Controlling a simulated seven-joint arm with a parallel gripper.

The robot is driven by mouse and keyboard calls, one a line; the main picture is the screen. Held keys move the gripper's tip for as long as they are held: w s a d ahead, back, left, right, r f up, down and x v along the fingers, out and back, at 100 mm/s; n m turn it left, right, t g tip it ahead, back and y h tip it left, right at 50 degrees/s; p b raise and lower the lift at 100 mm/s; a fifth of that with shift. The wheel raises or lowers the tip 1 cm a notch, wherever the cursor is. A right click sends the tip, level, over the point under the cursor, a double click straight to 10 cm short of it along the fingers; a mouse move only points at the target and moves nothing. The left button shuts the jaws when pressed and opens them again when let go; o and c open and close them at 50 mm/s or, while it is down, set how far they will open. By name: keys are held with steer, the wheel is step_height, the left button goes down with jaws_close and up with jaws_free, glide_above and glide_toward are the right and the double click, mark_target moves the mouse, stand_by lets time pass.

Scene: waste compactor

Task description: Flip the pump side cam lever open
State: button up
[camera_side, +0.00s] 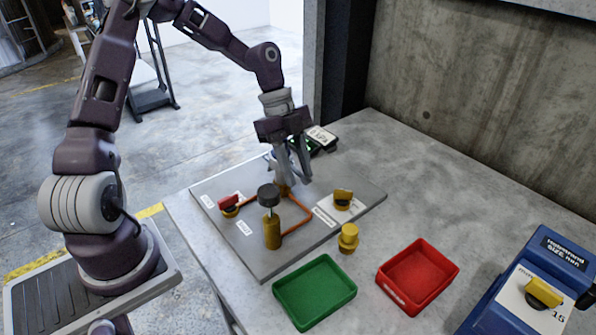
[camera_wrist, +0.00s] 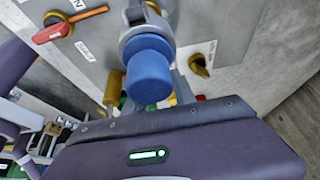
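My gripper (camera_side: 295,178) points down over the far part of the grey panel (camera_side: 262,262) in the side view. Its two fingers are apart, with a gap between them. In the wrist view a grey coupling (camera_wrist: 145,25) with a blue cylindrical end (camera_wrist: 149,70) stands right in front of the fingers, which are partly hidden behind it. In the side view the coupling is mostly hidden by the fingers. I cannot clearly pick out a separate cam lever or tell whether it touches a finger.
The panel carries a red-handled valve (camera_side: 230,203), a yellow valve (camera_side: 342,198), a black-topped yellow cylinder (camera_side: 271,228) and orange piping. A small yellow fitting (camera_side: 348,239), green tray (camera_side: 345,297), red tray (camera_side: 386,291) and blue box (camera_side: 508,278) stand nearer.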

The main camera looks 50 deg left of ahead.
steer(key=v, duration=0.6)
steer(key=shift+r, duration=0.2)
steer(key=shift+a, duration=0.1)
steer(key=s+d+r+n+t+y, duration=0.1)
steer(key=s+d+r+n+t, duration=0.1)
steer(key=s+n, duration=0.4)
steer(key=s+d+r+n+t+y, duration=0.1)
steer(key=s+d+r+n+y, duration=0.1)
steer(key=s+r+n, duration=0.3)
steer(key=s+d+r+n+t+y, duration=0.2)
steer(key=s+n, duration=0.5)
steer(key=s, duration=0.4)
step_height(320, 180, up, 2)
steer(key=shift+s+d+r+t, duration=0.1)
steer(key=shift+s+d+t, duration=0.15)
steer(key=shift+d, duration=0.55)
steer(key=shift+w, duration=0.1)
